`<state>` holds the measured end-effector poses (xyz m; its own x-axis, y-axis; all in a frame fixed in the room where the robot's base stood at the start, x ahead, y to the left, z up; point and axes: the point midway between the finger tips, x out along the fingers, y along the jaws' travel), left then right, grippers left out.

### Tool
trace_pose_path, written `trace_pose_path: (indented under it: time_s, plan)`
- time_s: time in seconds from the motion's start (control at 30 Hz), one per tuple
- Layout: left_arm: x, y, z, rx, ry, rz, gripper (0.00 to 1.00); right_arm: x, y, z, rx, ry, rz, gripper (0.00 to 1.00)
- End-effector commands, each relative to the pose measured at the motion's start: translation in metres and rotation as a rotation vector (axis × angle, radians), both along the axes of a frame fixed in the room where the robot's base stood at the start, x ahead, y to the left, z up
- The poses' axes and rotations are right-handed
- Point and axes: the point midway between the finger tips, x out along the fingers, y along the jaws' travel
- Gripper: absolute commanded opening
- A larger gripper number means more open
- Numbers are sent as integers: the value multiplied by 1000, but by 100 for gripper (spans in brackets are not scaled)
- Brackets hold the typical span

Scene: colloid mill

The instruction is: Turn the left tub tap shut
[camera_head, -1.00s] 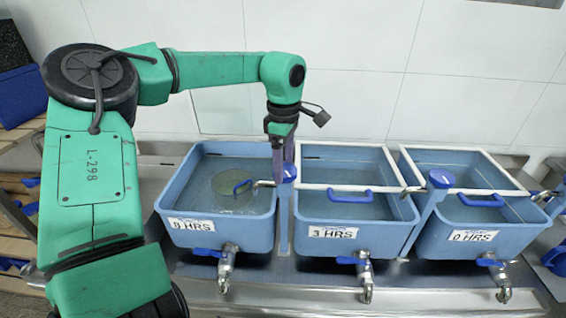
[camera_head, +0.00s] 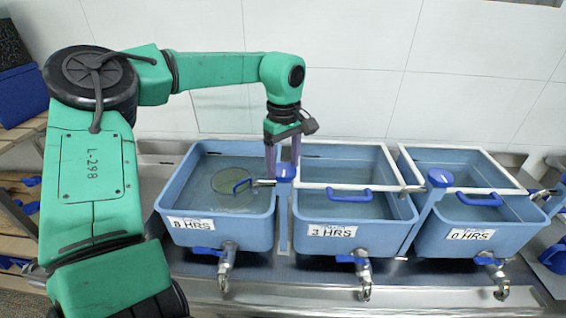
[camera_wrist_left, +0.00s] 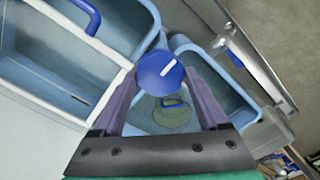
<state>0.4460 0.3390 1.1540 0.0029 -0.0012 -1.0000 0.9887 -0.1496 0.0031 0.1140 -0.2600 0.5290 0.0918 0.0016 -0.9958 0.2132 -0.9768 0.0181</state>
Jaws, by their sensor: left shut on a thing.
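The left tub tap has a round blue knob (camera_head: 286,172) on a blue post between the left tub (camera_head: 245,225) and the middle tub. In the left wrist view, the knob (camera_wrist_left: 152,76) carries a white line that slants up to the right. My left gripper (camera_head: 282,160) points down over it. Its two purple fingers stand on either side of the knob, shut on it. A short metal spout (camera_head: 264,183) reaches from the post over the left tub. The fingers partly hide the knob in the head view. My right gripper is not in view.
The left tub holds liquid with a round greenish patch (camera_head: 233,186). The middle tub (camera_head: 360,238) and right tub (camera_head: 440,243) stand beside it, with white rails on their rims. Another blue knob (camera_head: 441,177) stands between them. A pale tiled wall is behind.

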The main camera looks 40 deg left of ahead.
Motion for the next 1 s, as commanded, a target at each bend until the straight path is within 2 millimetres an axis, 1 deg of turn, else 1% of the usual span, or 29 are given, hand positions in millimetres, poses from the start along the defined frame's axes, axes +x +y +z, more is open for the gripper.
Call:
trace_pose_path:
  time_s: [0.03, 0.27, 0.3, 0.33, 0.57, 0.67, 0.73, 0.77, 0.87, 1.0]
  plan:
    - [-4, -1, -5, -3, 18, -4, 21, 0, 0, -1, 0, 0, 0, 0]
    - [-4, -1, -6, -3, 18, -4, 21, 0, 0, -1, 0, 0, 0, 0]
    - [-4, -1, -5, -3, 18, -3, 92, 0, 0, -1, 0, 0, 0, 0]
    - [-3, -1, -5, -4, 17, -3, 100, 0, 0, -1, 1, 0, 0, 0]
    - [-2, -1, -2, -2, 8, -1, 100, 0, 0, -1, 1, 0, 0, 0]
    - [-1, 0, 4, 1, 6, -1, 100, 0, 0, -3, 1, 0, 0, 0]
    - [0, 0, 13, 2, 4, 0, 100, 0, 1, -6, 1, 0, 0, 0]
    - [0, 0, 18, 0, 3, -1, 100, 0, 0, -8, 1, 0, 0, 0]
    - [1, 0, 44, 2, 2, 1, 100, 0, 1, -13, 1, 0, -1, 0]
    - [0, -1, 87, 3, 5, -1, 100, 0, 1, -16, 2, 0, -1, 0]
